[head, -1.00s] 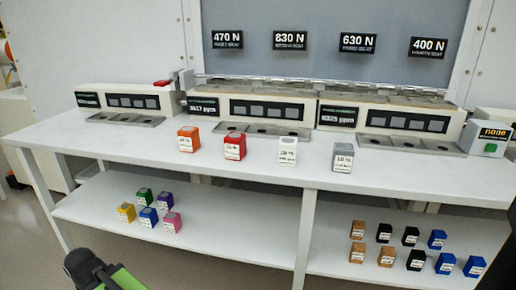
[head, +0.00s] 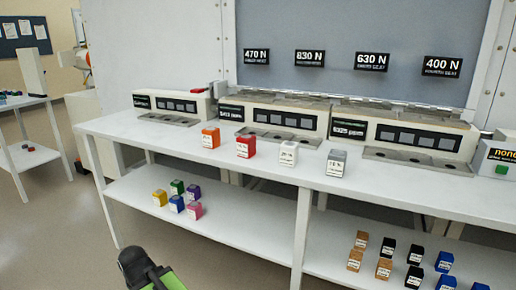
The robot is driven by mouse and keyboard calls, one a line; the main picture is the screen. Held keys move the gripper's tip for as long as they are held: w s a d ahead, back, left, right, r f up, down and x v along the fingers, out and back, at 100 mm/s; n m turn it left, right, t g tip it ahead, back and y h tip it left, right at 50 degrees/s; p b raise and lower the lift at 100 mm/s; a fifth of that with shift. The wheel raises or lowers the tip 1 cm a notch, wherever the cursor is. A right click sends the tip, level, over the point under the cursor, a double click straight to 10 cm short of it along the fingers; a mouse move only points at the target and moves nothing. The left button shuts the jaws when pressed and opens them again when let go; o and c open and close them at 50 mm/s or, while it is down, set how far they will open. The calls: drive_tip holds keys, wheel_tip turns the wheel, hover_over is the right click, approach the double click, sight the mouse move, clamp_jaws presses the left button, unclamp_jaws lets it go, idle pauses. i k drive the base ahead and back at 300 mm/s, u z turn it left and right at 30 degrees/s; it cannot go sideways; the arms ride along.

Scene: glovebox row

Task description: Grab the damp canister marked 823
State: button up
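Small labelled canisters stand on the bench and its lower shelf; no label reads clearly enough to find 823. On the bench top are an orange one (head: 210,138), a red one (head: 246,147), a white one (head: 288,153) and a grey one (head: 336,163). On the shelf's left part stands a cluster with yellow (head: 160,198), green (head: 177,187), blue (head: 176,204), purple (head: 193,191) and pink (head: 195,211) ones. On its right part are tan (head: 355,259), black (head: 414,277) and blue (head: 444,261) ones. A black and green part of my arm shows at the bottom; no fingertips show.
The white bench (head: 420,196) carries a row of instruments (head: 285,118) with readouts and shallow wells. Signs reading 470, 830, 630 and 400 N hang behind. A side table (head: 22,103) stands far left. Floor (head: 50,245) is clear at left front.

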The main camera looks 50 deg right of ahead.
sight(246, 144)
drive_tip(key=u, duration=0.1)
drive_tip(key=i, duration=0.9)
drive_tip(key=z, duration=0.05)
